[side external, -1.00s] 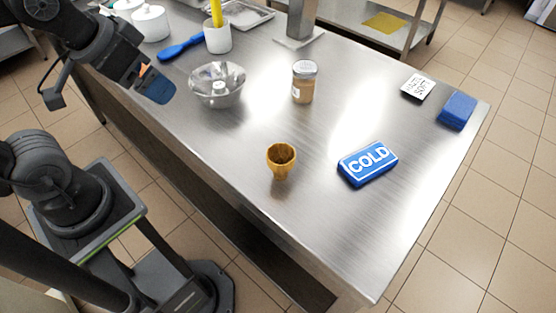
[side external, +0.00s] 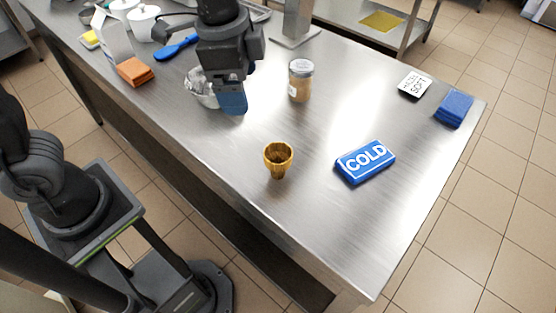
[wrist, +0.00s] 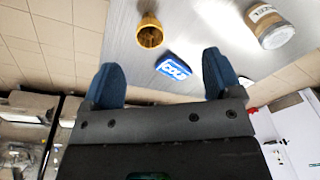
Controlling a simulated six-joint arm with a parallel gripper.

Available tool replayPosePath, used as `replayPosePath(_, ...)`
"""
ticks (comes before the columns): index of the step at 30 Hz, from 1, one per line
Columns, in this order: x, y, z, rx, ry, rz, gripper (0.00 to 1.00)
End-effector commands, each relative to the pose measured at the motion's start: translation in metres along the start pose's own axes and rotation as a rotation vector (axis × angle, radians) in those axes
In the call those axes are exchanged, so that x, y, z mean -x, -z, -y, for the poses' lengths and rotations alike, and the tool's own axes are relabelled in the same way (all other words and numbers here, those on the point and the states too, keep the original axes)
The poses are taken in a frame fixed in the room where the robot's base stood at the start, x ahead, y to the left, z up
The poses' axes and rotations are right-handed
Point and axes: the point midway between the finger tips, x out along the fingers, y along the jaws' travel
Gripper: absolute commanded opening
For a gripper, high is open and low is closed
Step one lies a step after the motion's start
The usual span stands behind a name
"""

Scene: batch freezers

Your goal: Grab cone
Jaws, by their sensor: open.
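The cone (side external: 278,160) is a small golden-brown wafer cup standing upright near the front edge of the steel table, with its open mouth up. In the wrist view the cone (wrist: 149,33) shows at the top, beyond the fingertips and a little left of the middle between them. My gripper (side external: 232,100) is above the table, behind and to the left of the cone, in front of the steel bowl. Its two blue fingers (wrist: 162,75) are apart with nothing between them.
A blue COLD block (side external: 365,162) lies right of the cone. A lidded jar (side external: 301,80) stands behind it. A steel bowl (side external: 201,88) is partly hidden by my gripper. An orange block (side external: 135,71) lies at left. The table between gripper and cone is clear.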

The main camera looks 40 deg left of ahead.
Motion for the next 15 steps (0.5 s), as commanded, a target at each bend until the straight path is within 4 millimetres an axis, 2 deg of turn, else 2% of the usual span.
replayPosePath(1, -0.010, 0.016, -0.006, -0.082, -0.023, 0.028, 0.85)
replayPosePath(6, -0.031, 0.047, -0.020, -0.264, -0.069, 0.083, 0.85)
replayPosePath(11, -0.042, 0.056, -0.025, -0.321, -0.084, 0.100, 0.85)
replayPosePath(15, -0.063, 0.053, -0.027, -0.322, -0.086, 0.102, 0.85)
